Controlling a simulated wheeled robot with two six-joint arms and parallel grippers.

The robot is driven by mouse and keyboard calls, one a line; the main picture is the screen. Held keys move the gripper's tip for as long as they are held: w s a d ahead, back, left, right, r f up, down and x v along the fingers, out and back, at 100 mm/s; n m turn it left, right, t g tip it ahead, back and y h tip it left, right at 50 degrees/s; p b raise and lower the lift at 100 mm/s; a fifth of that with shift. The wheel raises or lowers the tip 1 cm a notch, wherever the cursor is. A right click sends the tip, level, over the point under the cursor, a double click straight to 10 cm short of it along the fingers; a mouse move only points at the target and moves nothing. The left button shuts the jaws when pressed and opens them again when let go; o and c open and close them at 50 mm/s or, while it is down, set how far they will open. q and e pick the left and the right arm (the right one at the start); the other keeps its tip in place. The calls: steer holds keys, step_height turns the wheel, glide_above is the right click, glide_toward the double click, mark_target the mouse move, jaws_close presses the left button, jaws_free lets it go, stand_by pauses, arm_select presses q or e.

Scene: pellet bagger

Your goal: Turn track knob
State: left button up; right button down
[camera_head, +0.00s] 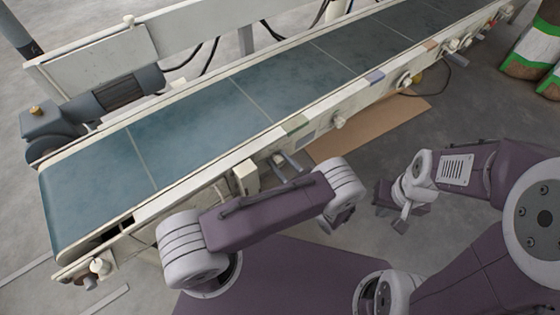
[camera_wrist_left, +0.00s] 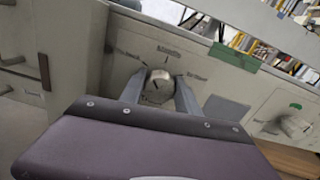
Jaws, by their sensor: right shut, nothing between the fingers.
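A pale round knob (camera_wrist_left: 159,84) with a dark mark on its face sits on the conveyor's side panel (camera_wrist_left: 126,70), with small lettering around it that I cannot read. My left gripper (camera_wrist_left: 160,98) is open, with one finger on each side of this knob; I see no clear grip on it. In the head view my left gripper (camera_head: 287,164) is at the conveyor's near side, partly hidden by my own arm. My right gripper (camera_head: 402,213) is shut and empty, above the floor to the right.
The blue conveyor belt (camera_head: 205,118) runs from lower left to upper right. Another knob (camera_head: 338,121) is farther right along its side. A white box (camera_head: 245,178) juts out left of my left gripper. A cardboard sheet (camera_head: 370,128) lies on the floor; bags (camera_head: 533,50) stand at upper right.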

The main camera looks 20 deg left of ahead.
arm_select(q)
steer(key=shift+o, duration=1.4)
steer(key=shift+s+d, duration=0.15)
steer(key=shift+d, duration=0.1)
steer(key=p+v, duration=0.2)
steer(key=v, duration=0.6)
steer(key=shift+s+d+p, duration=0.2)
steer(key=shift+p, duration=0.15)
